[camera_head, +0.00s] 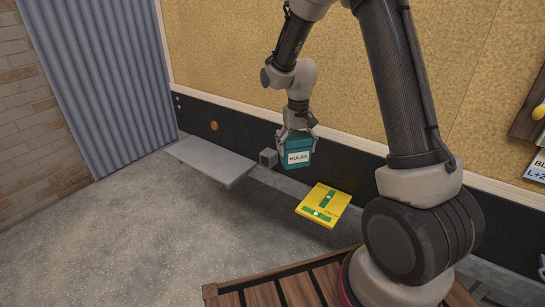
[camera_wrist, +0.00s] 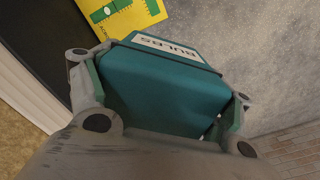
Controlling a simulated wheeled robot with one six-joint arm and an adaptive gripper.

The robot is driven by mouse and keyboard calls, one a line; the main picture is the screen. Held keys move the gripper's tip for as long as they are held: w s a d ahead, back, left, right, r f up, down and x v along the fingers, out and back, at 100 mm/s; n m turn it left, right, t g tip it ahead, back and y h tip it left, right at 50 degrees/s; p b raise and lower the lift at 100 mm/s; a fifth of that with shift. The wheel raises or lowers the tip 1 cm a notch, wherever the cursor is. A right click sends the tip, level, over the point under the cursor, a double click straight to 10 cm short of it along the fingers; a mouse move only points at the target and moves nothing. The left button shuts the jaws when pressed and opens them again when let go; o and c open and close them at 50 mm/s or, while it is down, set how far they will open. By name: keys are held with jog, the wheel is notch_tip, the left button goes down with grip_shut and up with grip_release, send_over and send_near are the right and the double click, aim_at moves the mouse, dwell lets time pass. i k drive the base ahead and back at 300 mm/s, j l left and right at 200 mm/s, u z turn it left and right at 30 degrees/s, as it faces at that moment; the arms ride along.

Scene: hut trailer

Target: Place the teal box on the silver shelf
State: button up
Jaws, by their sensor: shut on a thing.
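The teal box (camera_head: 297,152) has a white label reading BULBS. My gripper (camera_head: 298,133) points down and is shut on it, with a finger on either side. The box fills the middle of the wrist view (camera_wrist: 160,88) between my fingers. The silver shelf (camera_head: 208,160) is a flat grey panel along the dark wall base, left of the box in the head view. Its top looks bare. The box appears to be held off to the right of the shelf's right end. I cannot tell its exact height over the shelf.
A small grey block (camera_head: 268,158) shows between the shelf and the teal box. A slatted wooden surface (camera_head: 298,290) is in front. Grey floor lies left.

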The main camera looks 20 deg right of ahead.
aim_at(206, 157)
jog(key=i+j, duration=0.55)
jog(key=j, duration=0.15)
jog(key=i+j, duration=1.1)
jog(key=j, duration=0.25)
